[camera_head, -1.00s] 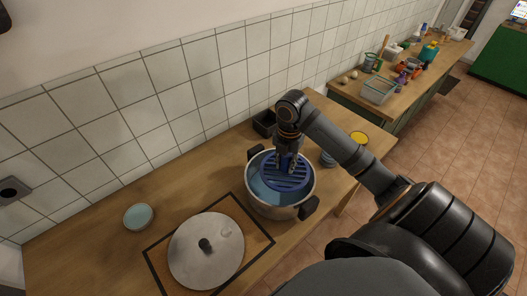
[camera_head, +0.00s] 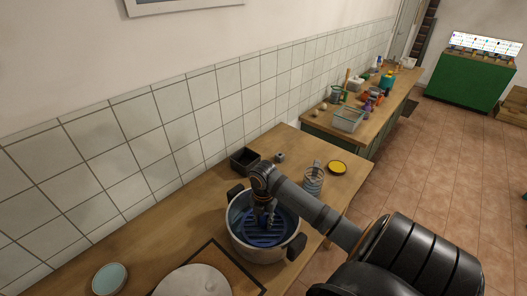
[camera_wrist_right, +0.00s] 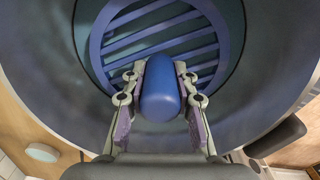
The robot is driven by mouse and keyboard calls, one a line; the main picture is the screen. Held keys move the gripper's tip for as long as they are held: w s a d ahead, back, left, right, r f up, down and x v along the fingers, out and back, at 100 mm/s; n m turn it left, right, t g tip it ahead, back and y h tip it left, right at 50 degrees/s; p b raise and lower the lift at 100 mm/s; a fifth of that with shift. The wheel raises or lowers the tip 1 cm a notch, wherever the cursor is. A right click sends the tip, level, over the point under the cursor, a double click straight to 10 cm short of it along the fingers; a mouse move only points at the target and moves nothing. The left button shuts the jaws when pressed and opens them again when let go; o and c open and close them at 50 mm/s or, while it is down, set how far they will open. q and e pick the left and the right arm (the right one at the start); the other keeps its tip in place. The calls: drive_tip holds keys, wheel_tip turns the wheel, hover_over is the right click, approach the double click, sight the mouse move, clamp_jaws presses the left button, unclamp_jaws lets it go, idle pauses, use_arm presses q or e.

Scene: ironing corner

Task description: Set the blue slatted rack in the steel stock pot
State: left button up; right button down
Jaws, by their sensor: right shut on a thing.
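The steel stock pot (camera_head: 247,246) stands on the wooden table with black handles on its sides. The blue slatted rack (camera_head: 262,238) lies inside the pot's opening, below the rim. Its round ring and parallel slats (camera_wrist_right: 118,45) also show in the right wrist view. My right gripper (camera_head: 266,222) reaches down into the pot. In the right wrist view its fingers (camera_wrist_right: 160,90) are shut on the rack's blue upright grip (camera_wrist_right: 160,88). Whether the rack touches the pot's bottom cannot be told. My left gripper is not in view.
A steel lid (camera_head: 193,281) lies left of the pot on a dark-framed board. A pale blue dish (camera_head: 109,278) is farther left. A black box (camera_head: 243,159), a glass jar (camera_head: 313,180) and a yellow-topped dish (camera_head: 337,167) stand behind the pot. The tiled wall borders the table.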

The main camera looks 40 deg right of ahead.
drive_tip(key=shift+f, duration=1.15)
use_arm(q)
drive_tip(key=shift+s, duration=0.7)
use_arm(e)
drive_tip(key=shift+f, duration=0.1)
drive_tip(key=c, duration=1)
unclamp_jaws()
drive_tip(key=shift+c, duration=0.2)
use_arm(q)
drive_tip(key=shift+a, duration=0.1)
use_arm(e)
wheel_tip(320, 180, up, 12)
drive_tip(key=shift+r+b, duration=0.15)
drive_tip(key=shift+b, duration=0.65)
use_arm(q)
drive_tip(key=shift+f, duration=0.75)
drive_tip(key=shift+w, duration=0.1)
